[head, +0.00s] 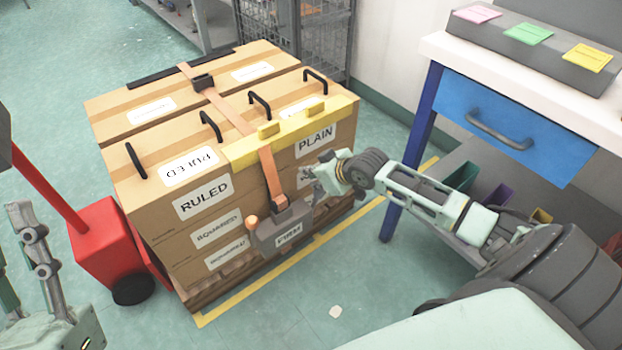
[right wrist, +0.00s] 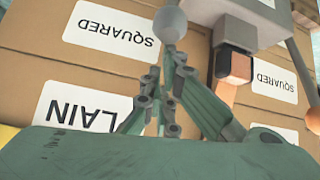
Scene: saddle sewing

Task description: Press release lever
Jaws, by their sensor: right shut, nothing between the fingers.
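A grey ratchet buckle (head: 282,232) marked FIRM hangs on the orange strap (head: 271,180) at the front of the boxes. An orange-knobbed lever (head: 252,222) stands at its left side. In the right wrist view a round grey knob (right wrist: 169,22) shows beside the buckle (right wrist: 248,12), just beyond my fingertips; I cannot tell if they touch it. My right gripper (head: 318,180) is shut and empty, close to the box front, right of the strap. It also shows in the right wrist view (right wrist: 168,60). My left gripper (head: 18,225) is at the left edge, fingers apart, partly cut off.
Labelled cardboard boxes (head: 165,215) with black handles sit on a pallet (head: 215,290), under a yellow edge guard (head: 240,150). A red pallet jack (head: 103,240) stands at left. A workbench with a blue drawer (head: 515,115) is at right.

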